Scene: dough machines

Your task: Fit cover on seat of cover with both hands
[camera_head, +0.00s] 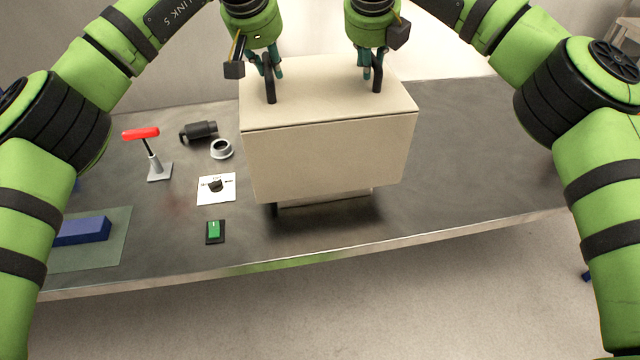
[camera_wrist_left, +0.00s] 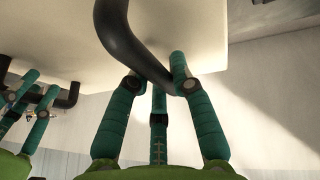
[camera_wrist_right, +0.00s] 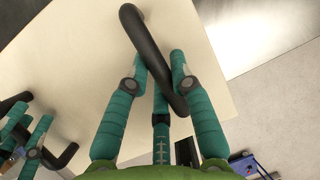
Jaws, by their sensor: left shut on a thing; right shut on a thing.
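The cover (camera_head: 330,160) is a large beige box with two black handles on top, in the middle of the head view. My left gripper (camera_head: 268,72) is shut on its left handle (camera_wrist_left: 122,38), and my right gripper (camera_head: 370,72) is shut on its right handle (camera_wrist_right: 148,45). The cover looks slightly tilted, above the table. A pale block (camera_head: 325,199) shows under its front lower edge, possibly the seat; most of it is hidden by the cover. I cannot tell whether the two touch.
On the metal table (camera_head: 470,150), left of the cover, are a red-handled lever (camera_head: 141,133), a black cylindrical part (camera_head: 199,131), a grey ring (camera_head: 221,154), a dark knob on a white plate (camera_head: 205,199), a green switch (camera_head: 214,228) and a blue block (camera_head: 82,232). The table's right side is clear.

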